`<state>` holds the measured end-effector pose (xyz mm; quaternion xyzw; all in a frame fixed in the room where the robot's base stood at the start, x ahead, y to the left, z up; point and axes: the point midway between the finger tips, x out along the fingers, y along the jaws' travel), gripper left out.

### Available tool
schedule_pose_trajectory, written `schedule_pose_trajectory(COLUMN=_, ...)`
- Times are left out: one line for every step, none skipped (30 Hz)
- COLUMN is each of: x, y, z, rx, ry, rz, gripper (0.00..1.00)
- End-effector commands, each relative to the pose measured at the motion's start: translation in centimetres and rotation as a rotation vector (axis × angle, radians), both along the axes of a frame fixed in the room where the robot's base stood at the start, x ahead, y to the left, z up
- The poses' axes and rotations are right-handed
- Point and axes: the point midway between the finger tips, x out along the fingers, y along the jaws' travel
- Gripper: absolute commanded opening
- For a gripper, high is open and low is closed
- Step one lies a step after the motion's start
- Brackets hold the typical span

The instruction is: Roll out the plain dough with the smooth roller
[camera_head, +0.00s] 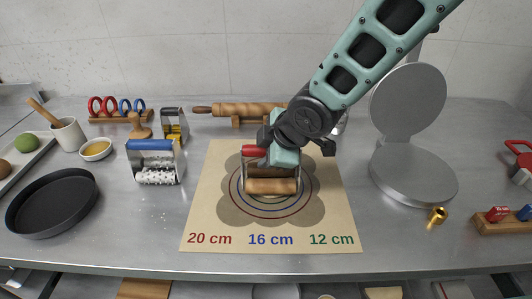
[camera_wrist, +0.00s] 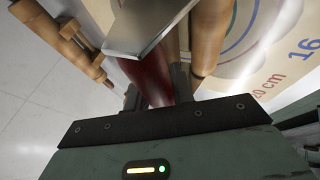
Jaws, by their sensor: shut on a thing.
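The smooth roller has a plain wooden cylinder (camera_head: 271,187), a metal frame and a red handle (camera_head: 253,151). It stands over the middle of the ringed mat (camera_head: 205,215). My gripper (camera_wrist: 157,92) is shut on the red handle, which also shows between the fingers in the wrist view (camera_wrist: 152,75). A grey-brown lobed patch (camera_head: 235,209) spreads over the mat around the rings. The plain dough is not clearly distinguishable; roller and gripper cover the centre. I cannot tell whether the roller touches dough.
A blue-handled textured roller (camera_head: 155,162) stands left of the mat. A wooden rolling pin (camera_head: 250,109) rests behind it on a stand. A round press (camera_head: 413,175) with its lid up and a brass piece (camera_head: 437,217) are right. A dark pan (camera_head: 53,203) is far left.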

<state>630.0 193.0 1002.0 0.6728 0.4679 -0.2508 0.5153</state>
Motion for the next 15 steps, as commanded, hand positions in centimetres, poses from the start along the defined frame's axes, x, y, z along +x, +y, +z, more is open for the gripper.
schedule_pose_trajectory(x=0.4, y=0.0, z=0.3, rx=0.001, ry=-0.001, rz=-0.001, gripper=0.00)
schedule_pose_trajectory(x=0.6, y=0.0, z=0.4, rx=0.002, ry=-0.002, rz=-0.001, gripper=0.00)
schedule_pose_trajectory(x=1.0, y=0.0, z=0.4, rx=0.001, ry=0.000, rz=-0.002, gripper=0.00)
schedule_pose_trajectory(x=1.2, y=-0.1, z=0.4, rx=0.000, ry=0.000, rz=-0.002, gripper=0.00)
schedule_pose_trajectory(x=1.5, y=-0.1, z=0.5, rx=0.000, ry=0.000, rz=-0.002, gripper=0.00)
schedule_pose_trajectory(x=1.8, y=-0.1, z=0.5, rx=0.001, ry=-0.001, rz=-0.002, gripper=0.00)
schedule_pose_trajectory(x=2.0, y=-0.1, z=0.5, rx=0.001, ry=-0.001, rz=-0.002, gripper=0.00)
schedule_pose_trajectory(x=2.2, y=-0.1, z=0.5, rx=0.001, ry=-0.001, rz=-0.001, gripper=0.00)
schedule_pose_trajectory(x=2.3, y=-0.1, z=0.4, rx=0.001, ry=-0.001, rz=-0.001, gripper=0.00)
schedule_pose_trajectory(x=2.4, y=-0.1, z=0.3, rx=0.001, ry=-0.001, rz=-0.001, gripper=0.00)
schedule_pose_trajectory(x=2.4, y=-0.1, z=0.3, rx=0.001, ry=-0.001, rz=0.000, gripper=0.00)
schedule_pose_trajectory(x=2.3, y=0.0, z=0.2, rx=0.002, ry=-0.001, rz=0.001, gripper=0.00)
schedule_pose_trajectory(x=2.2, y=0.0, z=0.1, rx=0.001, ry=-0.001, rz=0.001, gripper=0.00)
schedule_pose_trajectory(x=2.1, y=0.0, z=0.1, rx=0.002, ry=-0.002, rz=0.001, gripper=0.00)
schedule_pose_trajectory(x=1.9, y=0.0, z=0.0, rx=0.001, ry=-0.003, rz=0.002, gripper=0.00)
